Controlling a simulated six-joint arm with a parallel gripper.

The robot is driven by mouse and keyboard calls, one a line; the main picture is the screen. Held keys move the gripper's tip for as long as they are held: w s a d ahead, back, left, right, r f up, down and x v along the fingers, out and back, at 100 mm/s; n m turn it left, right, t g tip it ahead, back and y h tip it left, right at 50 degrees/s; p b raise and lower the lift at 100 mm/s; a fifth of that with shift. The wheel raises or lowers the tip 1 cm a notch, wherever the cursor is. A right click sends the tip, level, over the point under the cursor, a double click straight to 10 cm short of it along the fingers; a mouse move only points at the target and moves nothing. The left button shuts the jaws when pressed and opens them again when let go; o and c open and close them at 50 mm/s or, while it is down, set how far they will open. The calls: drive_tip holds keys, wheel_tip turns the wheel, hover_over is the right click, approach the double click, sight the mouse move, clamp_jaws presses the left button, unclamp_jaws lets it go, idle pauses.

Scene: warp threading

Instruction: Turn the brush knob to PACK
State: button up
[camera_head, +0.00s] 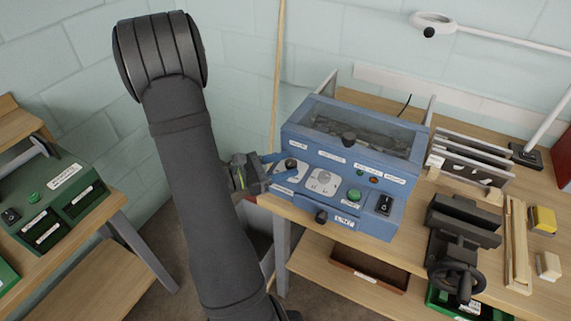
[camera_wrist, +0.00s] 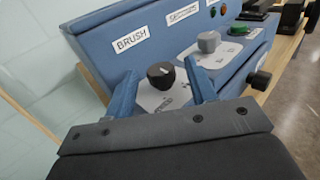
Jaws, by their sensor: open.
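The brush knob is a small dark round knob (camera_wrist: 161,75) on a light dial plate (camera_wrist: 165,97), beneath a BRUSH label (camera_wrist: 130,39) on the sloped front of the blue machine (camera_head: 318,146). My gripper (camera_wrist: 160,84) is open, its two blue fingers one on each side of the knob. I cannot tell whether either finger touches it. In the head view my gripper (camera_head: 278,168) reaches the machine's left front corner from the left. The dial's position lettering is too small to read.
A second, grey knob (camera_wrist: 208,42) sits to the right of the brush knob. A green button (camera_head: 354,195) and a black rocker switch (camera_head: 384,204) are farther right. A dark vise (camera_head: 461,228) stands right of the machine. A green box (camera_head: 47,205) is on the left bench.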

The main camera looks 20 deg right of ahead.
drive_tip(key=shift+d, duration=0.45)
drive_tip(key=c, duration=1)
drive_tip(key=shift+o, duration=0.2)
drive_tip(key=shift+n+t, duration=0.3)
drive_tip(key=shift+t, duration=0.2)
drive_tip(key=n+t, duration=0.1)
drive_tip(key=n+t+y, duration=0.1)
drive_tip(key=t, duration=0.1)
drive_tip(key=n+t, duration=0.1)
drive_tip(key=shift+s+d+t, duration=0.1)
drive_tip(key=shift+s+t, duration=0.25)
drive_tip(key=shift+t, duration=0.05)
drive_tip(key=shift+s+d+n+t+y, duration=0.1)
drive_tip(key=shift+n+t+y, duration=1.2)
drive_tip(key=shift+t, duration=0.3)
drive_tip(key=shift+s+d+n+t+y, duration=0.1)
drive_tip(key=shift+n+t+y, duration=1.15)
drive_tip(key=shift+t, duration=0.35)
drive_tip(key=shift+n, duration=0.25)
drive_tip(key=o, duration=1)
drive_tip(key=shift+c, duration=0.2)
